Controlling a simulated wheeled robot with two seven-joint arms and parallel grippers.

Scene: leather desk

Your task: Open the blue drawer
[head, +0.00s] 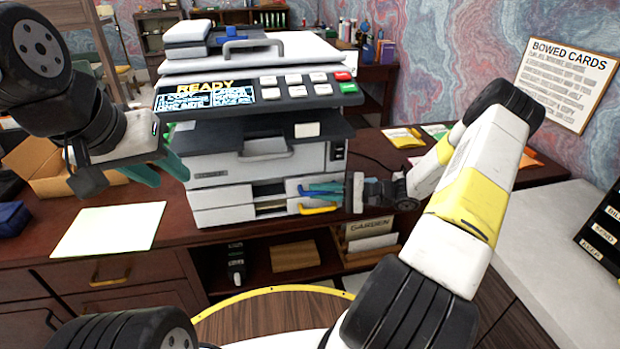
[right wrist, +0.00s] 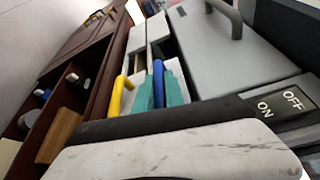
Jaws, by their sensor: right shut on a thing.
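The grey-white copier (head: 260,165) stands on the desk with two paper drawers at its base. The blue handle (head: 303,190) is on the upper drawer (head: 225,196), above the yellow handle (head: 318,209) of the lower one. My right gripper (head: 325,189) reaches in from the right and is shut on the blue handle. In the right wrist view the blue handle (right wrist: 158,82) lies between the teal fingers, with the yellow handle (right wrist: 122,92) beside them. I cannot tell whether the upper drawer is slightly out. My left gripper (head: 160,172) is open and empty, left of the copier.
A cardboard box (head: 75,165) and a blank paper sheet (head: 110,228) lie left of the copier. Open shelves (head: 295,256) sit below the desk edge. Coloured envelopes (head: 402,137) lie at the back right. A pale counter (head: 560,240) stands at the right.

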